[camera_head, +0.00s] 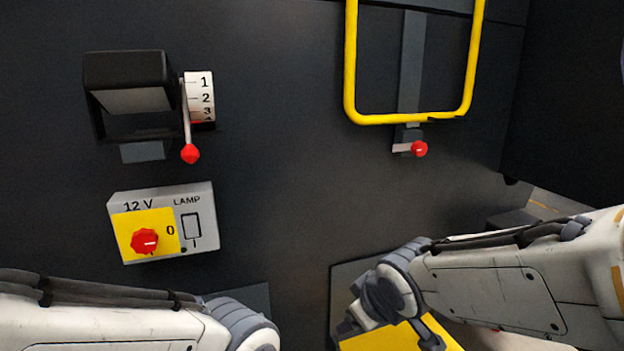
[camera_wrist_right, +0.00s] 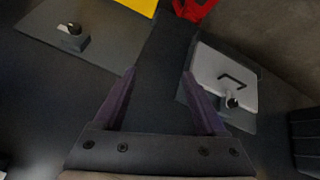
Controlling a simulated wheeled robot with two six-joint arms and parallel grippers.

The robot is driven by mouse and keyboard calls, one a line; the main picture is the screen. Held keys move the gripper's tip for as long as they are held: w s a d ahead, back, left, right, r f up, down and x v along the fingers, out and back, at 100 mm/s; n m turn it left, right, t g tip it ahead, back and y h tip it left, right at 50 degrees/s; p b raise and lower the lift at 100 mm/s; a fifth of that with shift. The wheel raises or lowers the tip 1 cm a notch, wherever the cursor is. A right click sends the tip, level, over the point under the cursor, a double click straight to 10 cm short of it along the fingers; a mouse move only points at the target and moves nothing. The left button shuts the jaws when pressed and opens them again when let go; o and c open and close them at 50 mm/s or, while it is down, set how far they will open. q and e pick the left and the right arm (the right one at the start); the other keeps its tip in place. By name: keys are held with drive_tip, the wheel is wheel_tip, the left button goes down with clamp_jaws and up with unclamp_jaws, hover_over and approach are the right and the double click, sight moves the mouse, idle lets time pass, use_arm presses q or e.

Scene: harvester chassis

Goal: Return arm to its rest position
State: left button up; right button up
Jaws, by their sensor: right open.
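My right arm comes in from the right in the head view, white with grey joints, bent down toward the bottom edge; its fingertips do not show there. In the right wrist view my right gripper (camera_wrist_right: 158,74) is open, with two dark purple fingers apart and nothing between them. The fingers point over dark surface, with a pale grey box to the right of the right finger. My left arm lies along the bottom left of the head view, and its gripper is out of frame.
A dark wall carries a lever with a numbered scale (camera_head: 199,98), a 12 V lamp switch box (camera_head: 202,220) and a yellow bar frame (camera_head: 350,70) above a red-knobbed latch (camera_head: 419,148). The wrist view shows the pale box (camera_wrist_right: 222,75), a red part (camera_wrist_right: 195,8) and a dark plate (camera_wrist_right: 100,45).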

drive_tip(key=s+a+f+g, duration=0.2)
drive_tip(key=s+f+g, duration=0.15)
drive_tip(key=s, duration=0.65)
drive_tip(key=s+a+f+g, duration=0.15)
drive_tip(key=s+g, duration=0.25)
drive_tip(key=s, duration=0.6)
wheel_tip(320, 180, up, 14)
drive_tip(key=p, duration=1.4)
drive_tip(key=shift+w+f+m+t, duration=0.25)
drive_tip(key=shift+w+m+t, duration=0.05)
drive_tip(key=shift+t, duration=0.05)
